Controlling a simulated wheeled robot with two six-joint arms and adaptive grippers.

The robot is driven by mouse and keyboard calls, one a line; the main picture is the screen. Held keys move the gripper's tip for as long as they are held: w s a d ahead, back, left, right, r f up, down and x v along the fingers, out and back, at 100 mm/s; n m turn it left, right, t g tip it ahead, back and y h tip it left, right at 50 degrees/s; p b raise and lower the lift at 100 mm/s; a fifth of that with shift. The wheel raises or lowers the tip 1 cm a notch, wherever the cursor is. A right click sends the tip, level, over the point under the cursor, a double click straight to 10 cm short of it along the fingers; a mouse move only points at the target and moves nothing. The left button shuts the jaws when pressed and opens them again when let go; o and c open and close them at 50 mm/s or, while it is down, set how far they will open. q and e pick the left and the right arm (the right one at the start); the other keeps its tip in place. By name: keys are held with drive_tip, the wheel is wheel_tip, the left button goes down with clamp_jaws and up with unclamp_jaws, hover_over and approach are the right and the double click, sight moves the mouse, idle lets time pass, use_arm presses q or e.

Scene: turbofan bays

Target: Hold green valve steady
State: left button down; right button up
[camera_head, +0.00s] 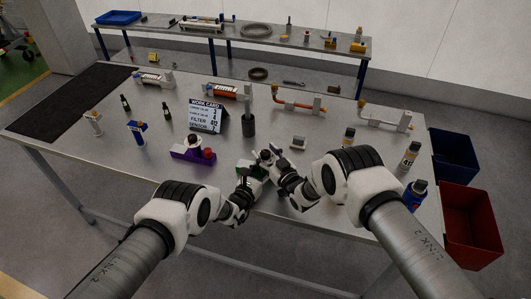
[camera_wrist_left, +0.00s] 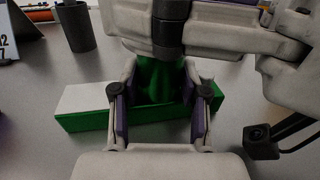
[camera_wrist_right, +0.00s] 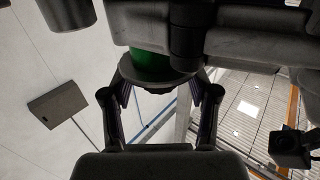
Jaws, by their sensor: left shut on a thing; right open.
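The green valve (camera_head: 258,172) stands at the table's near edge, partly hidden by my grippers. In the left wrist view its green block base (camera_wrist_left: 85,122) with a pale top lies on the table, and a green body (camera_wrist_left: 158,80) rises from it. My left gripper (camera_head: 244,188) is shut on this body, one finger on each side, low above the base (camera_wrist_left: 160,95). My right gripper (camera_head: 271,163) is open at the valve's upper part. In the right wrist view, a dark round disc with green behind it lies at the fingers (camera_wrist_right: 163,85); contact is unclear.
Behind are the work card (camera_head: 206,116) and a dark cup (camera_head: 248,126). Bottles (camera_head: 410,155) and a blue can (camera_head: 416,190) stand to the right. Blue and red bins (camera_head: 472,225) sit beyond the right edge.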

drive_tip(key=shift+s+r, duration=0.1)
clamp_jaws()
drive_tip(key=shift+m+t+h, duration=1)
drive_tip(key=shift+m+h, duration=0.7)
drive_tip(key=shift+h, duration=0.7)
drive_tip(key=shift+m+h, duration=0.7)
drive_tip(key=shift+h, duration=0.4)
unclamp_jaws()
